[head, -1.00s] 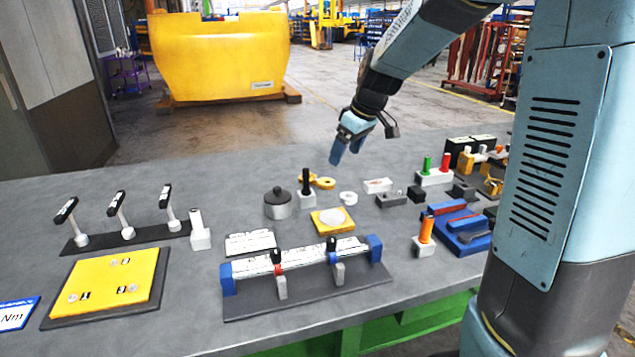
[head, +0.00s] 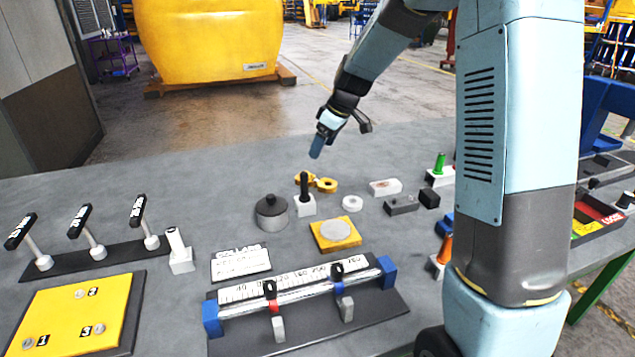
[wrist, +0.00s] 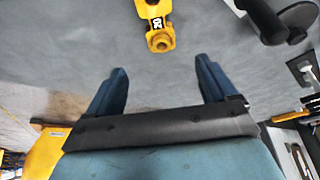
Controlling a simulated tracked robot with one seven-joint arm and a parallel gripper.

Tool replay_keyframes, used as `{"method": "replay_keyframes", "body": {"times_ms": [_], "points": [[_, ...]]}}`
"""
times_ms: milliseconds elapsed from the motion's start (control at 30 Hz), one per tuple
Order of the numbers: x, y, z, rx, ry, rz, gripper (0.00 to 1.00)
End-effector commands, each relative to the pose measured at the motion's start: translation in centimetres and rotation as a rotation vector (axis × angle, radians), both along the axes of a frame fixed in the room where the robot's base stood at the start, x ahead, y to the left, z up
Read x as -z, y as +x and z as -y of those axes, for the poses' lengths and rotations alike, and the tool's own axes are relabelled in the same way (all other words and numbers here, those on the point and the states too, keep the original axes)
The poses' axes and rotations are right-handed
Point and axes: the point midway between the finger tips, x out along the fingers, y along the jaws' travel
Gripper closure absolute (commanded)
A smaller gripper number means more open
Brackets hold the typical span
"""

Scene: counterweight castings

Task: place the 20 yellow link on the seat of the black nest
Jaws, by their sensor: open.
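The yellow link (head: 327,185) lies on the grey table behind a black-handled post. In the wrist view the link (wrist: 158,38) carries a black label reading 20, with its round, holed end toward me. My gripper (head: 317,150) is in the air above and behind the link in the head view. In the wrist view my gripper (wrist: 161,75) is open and empty, fingers wide apart, the link beyond the fingertips. A small black block (head: 429,198) sits right of the link, beside a dark grey block (head: 401,205). I cannot tell whether either is the black nest; its seat is not clear.
The black-handled post (head: 305,200) and a lidded grey pot (head: 272,211) stand close in front of the link. A white ring (head: 352,203), a white block (head: 385,187) and a yellow plate (head: 335,234) lie nearby. The table behind the link is clear.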

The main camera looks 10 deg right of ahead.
Motion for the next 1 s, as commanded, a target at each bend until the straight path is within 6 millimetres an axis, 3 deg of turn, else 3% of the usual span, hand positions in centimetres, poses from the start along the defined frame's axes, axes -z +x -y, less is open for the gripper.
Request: {"method": "replay_keyframes", "body": {"times_ms": [300,667,1000], "points": [[5.0,1.2,-1.1,0.008,0.0,-0.003,0.15],[6.8,1.6,-1.8,0.008,-0.001,-0.002,0.15],[10.6,2.3,-3.3,0.009,-0.001,-0.001,0.15]]}}
